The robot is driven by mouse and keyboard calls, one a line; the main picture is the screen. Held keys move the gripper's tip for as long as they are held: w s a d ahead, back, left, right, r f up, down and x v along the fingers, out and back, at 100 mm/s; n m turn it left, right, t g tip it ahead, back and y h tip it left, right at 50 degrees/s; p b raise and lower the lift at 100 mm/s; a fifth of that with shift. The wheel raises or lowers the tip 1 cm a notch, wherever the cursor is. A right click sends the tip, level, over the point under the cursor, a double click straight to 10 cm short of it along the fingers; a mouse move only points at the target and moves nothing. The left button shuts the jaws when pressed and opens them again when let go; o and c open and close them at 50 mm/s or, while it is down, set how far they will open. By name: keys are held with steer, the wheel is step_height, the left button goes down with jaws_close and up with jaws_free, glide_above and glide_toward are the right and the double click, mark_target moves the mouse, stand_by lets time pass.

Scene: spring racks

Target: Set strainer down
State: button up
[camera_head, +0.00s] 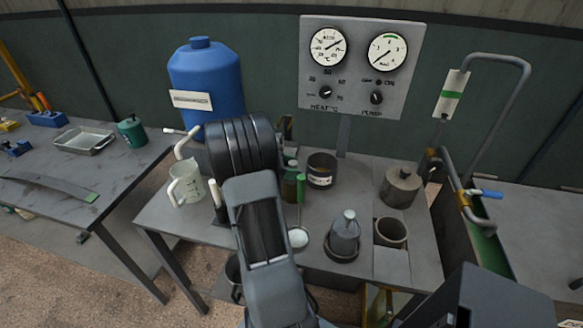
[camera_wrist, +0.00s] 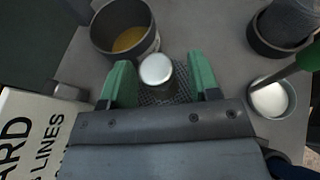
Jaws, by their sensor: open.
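In the wrist view, the strainer (camera_wrist: 165,97) appears as a dark mesh body with a round pale top, standing low between the two green fingers. My gripper (camera_wrist: 160,63) is open, with one finger on each side of it and a visible gap at each side. Whether the strainer rests fully on the surface cannot be told.
A dark pot (camera_head: 321,172) with amber contents (camera_wrist: 128,39) stands close by. A small pale-filled cup (camera_wrist: 270,99) with a green-handled tool is to the right. A pale jug (camera_head: 187,185) stands left.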

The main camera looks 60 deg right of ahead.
steer(key=shift+r, duration=0.25)
steer(key=v, duration=1.2)
steer(key=shift+b, duration=0.45)
